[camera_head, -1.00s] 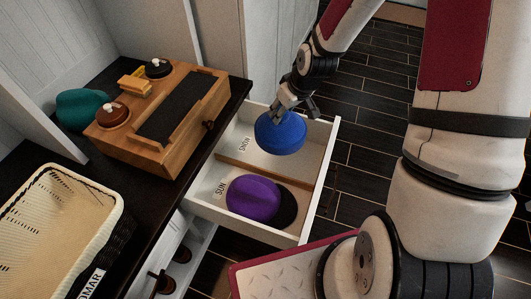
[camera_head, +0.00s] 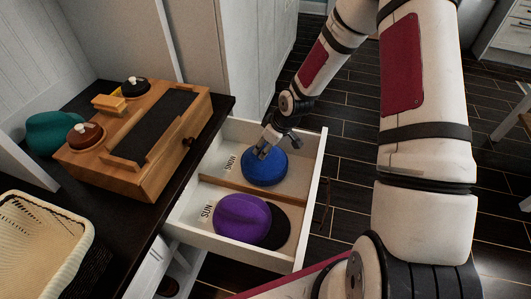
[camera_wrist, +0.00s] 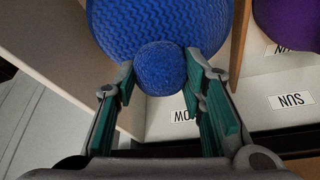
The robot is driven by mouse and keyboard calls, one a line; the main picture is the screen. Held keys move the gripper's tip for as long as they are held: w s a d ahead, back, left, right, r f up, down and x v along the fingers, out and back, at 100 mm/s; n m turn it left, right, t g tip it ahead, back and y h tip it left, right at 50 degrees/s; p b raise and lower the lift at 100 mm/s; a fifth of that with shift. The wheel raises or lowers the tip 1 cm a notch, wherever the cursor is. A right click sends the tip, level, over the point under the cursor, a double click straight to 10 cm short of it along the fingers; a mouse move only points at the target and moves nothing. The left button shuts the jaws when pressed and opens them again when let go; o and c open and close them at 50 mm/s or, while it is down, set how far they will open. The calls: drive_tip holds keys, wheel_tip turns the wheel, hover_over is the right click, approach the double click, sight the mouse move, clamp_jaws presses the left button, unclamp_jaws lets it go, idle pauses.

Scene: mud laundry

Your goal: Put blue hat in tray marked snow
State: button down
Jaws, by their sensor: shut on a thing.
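The blue hat (camera_head: 264,168) is a knitted beanie with a round pompom; it also shows in the wrist view (camera_wrist: 160,22). My gripper (camera_head: 266,150) is above it, its green-padded fingers (camera_wrist: 160,85) shut on the pompom. The hat is within the outline of the drawer compartment marked SNOW (camera_head: 218,165), the far one. I cannot tell whether it touches the compartment floor. In the wrist view the SNOW label (camera_wrist: 181,116) is partly hidden by a finger.
A wooden box (camera_head: 140,150), a teal hat (camera_head: 52,133) and a cream basket (camera_head: 78,232) stand on the dark counter.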

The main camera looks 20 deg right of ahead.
drive_tip(key=shift+f, duration=0.9)
drive_tip(key=shift+r, duration=0.1)
drive_tip(key=c, duration=1)
unclamp_jaws()
drive_tip(key=shift+c, duration=0.2)
